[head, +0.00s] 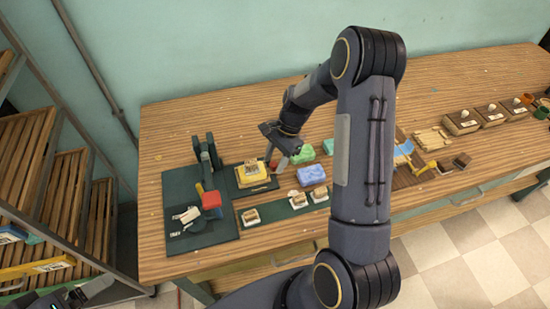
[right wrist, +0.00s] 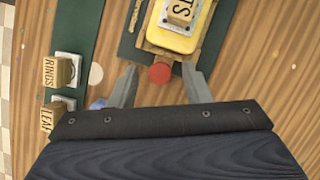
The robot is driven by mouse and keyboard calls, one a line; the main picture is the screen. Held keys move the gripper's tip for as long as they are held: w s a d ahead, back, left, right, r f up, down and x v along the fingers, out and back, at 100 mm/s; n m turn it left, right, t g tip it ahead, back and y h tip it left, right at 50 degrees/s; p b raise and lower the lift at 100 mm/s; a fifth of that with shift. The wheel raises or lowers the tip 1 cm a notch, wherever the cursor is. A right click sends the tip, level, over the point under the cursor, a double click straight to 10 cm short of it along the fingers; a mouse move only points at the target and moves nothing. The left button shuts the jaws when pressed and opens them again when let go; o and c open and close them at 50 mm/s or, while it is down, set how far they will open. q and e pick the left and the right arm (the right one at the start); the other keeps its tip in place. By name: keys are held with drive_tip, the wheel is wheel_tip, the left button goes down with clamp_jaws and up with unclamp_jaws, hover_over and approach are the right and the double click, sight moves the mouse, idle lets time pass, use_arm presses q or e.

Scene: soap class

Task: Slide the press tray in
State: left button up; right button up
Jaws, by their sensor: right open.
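The press tray (right wrist: 153,48) is a small wooden carriage with a red knob (right wrist: 160,73) at its near end. It carries a yellow soap block (right wrist: 176,41) with a lettered wooden stamp (right wrist: 182,10) on top. In the head view the yellow soap (head: 251,180) sits on a dark green base, right of the dark green press (head: 207,160). My right gripper (right wrist: 156,84) is open, its fingers on either side of the knob and apart from it. In the head view the right gripper (head: 277,157) partly hides the knob. Only dark parts, perhaps my left gripper (head: 78,296), show lower left.
A red block (head: 211,199) is at the press front. Lettered stamps (head: 251,216) stand on a green strip in front. Green (head: 304,154) and blue (head: 311,174) soaps lie right of the tray. A slatted rack (head: 40,190) stands left of the table.

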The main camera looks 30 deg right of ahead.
clamp_jaws()
drive_tip(key=w+a, duration=0.1)
drive_tip(key=a, duration=0.2)
drive_tip(key=w+a, duration=0.1)
drive_tip(key=a, duration=0.7)
drive_tip(key=shift+w+a, duration=0.2)
drive_tip(key=shift+w, duration=0.2)
drive_tip(key=shift+a, duration=0.35)
unclamp_jaws()
drive_tip(key=shift+w+a, duration=0.1)
drive_tip(key=shift+a, duration=0.05)
drive_tip(key=shift+b+v, duration=0.5)
drive_tip(key=shift+v, duration=3.45)
